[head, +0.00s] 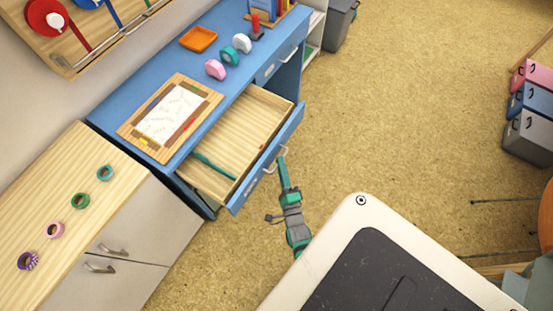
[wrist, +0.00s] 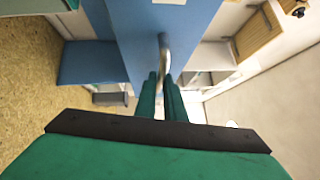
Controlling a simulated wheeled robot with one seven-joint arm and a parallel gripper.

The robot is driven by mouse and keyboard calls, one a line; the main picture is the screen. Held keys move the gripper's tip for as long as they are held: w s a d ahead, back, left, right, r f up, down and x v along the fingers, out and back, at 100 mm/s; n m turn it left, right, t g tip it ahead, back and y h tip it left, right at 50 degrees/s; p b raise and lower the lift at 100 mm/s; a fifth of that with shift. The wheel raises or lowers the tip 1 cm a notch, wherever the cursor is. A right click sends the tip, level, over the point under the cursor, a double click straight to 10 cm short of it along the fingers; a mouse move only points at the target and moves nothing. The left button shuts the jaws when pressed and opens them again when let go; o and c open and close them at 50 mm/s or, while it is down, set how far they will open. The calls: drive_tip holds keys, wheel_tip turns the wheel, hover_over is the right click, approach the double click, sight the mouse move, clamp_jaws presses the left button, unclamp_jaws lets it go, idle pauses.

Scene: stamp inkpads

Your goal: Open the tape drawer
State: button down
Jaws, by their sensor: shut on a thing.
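A drawer with a blue front (head: 240,196) and a pale wooden inside (head: 235,130) is pulled out of the blue desk (head: 130,90). A long teal item and a small red item lie in it. A label on its front is too small to read. My gripper (head: 281,161) is at the drawer's metal handle (head: 270,168), in front of the drawer. In the wrist view, my gripper's teal fingers (wrist: 160,88) are shut on the handle (wrist: 165,52), which stands out from the blue front (wrist: 135,25).
A second drawer (head: 275,65) in the desk is shut. A framed paper board (head: 130,128), tape rolls (head: 215,69) and an orange tray (head: 198,39) are on the desk. A wooden-topped cabinet (head: 75,220) stands at left.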

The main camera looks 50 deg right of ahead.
drive_tip(key=c, duration=1.8)
unclamp_jaws()
drive_tip(key=shift+c, duration=0.2)
drive_tip(key=shift+a, duration=0.1)
drive_tip(key=v, duration=1)
drive_tip(key=shift+s+a, duration=0.15)
drive_tip(key=shift+s, duration=0.15)
drive_tip(key=shift+f, duration=0.1)
